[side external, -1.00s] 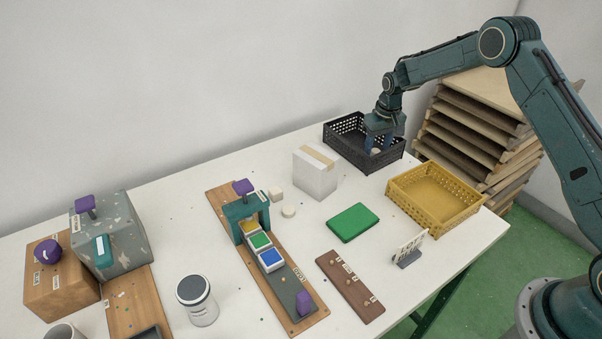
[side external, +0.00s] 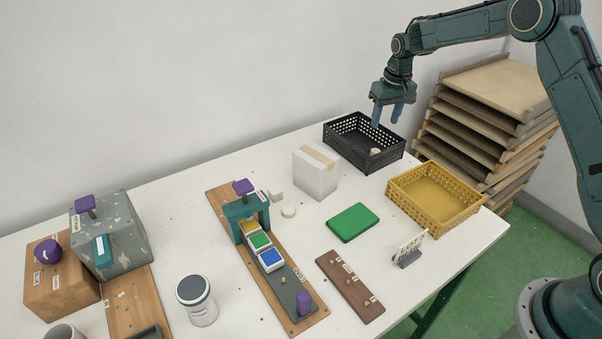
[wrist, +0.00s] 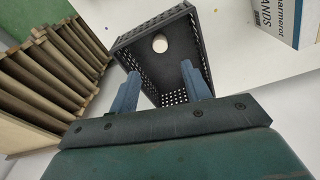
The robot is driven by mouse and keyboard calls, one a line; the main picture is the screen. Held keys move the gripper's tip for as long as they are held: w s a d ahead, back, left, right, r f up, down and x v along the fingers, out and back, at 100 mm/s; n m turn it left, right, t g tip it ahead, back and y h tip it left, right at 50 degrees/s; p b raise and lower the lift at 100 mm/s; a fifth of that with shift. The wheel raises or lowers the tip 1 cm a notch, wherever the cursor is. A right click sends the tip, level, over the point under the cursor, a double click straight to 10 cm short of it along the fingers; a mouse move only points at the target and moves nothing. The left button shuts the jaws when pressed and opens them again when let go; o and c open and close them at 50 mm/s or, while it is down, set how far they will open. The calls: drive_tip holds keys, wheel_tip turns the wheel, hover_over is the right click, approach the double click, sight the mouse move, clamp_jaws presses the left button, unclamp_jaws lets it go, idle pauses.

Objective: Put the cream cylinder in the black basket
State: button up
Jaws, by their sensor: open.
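A cream cylinder (side external: 375,152) lies inside the black basket (side external: 340,140) at the back right of the table. In the wrist view the cream cylinder (wrist: 160,43) rests on the floor of the black basket (wrist: 201,60), near its far end. My gripper (side external: 387,121) is open and empty above the basket, apart from the cylinder. In the wrist view both blue fingers of my gripper (wrist: 160,80) are spread with nothing between them. A second round cream piece (side external: 289,211) and a cream block (side external: 276,194) lie on the table beside the teal arch.
A yellow basket (side external: 440,230) stands in front of the black one. A white box (side external: 315,175) stands left of it. A green slab (side external: 353,222) lies on the table, and stacked wooden trays (side external: 480,110) stand behind the right end.

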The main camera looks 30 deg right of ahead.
drive_tip(key=shift+r, duration=0.1)
idle(0.3)
drive_tip(key=s+a+r+n+t, duration=0.1)
drive_tip(key=s+a+r, duration=0.3)
drive_tip(key=s+r, duration=0.5)
drive_tip(key=s+a+r+t, duration=0.1)
drive_tip(key=s+a+r, duration=0.3)
drive_tip(key=s+r, duration=0.55)
drive_tip(key=s+a+t, duration=0.1)
drive_tip(key=s+a, duration=0.1)
drive_tip(key=s, duration=0.8)
drive_tip(key=s+a+n+t, duration=0.1)
drive_tip(key=s+a, duration=0.1)
drive_tip(key=s, duration=0.9)
drive_tip(key=shift+a+f, duration=0.25)
drive_tip(key=shift+a, duration=0.05)
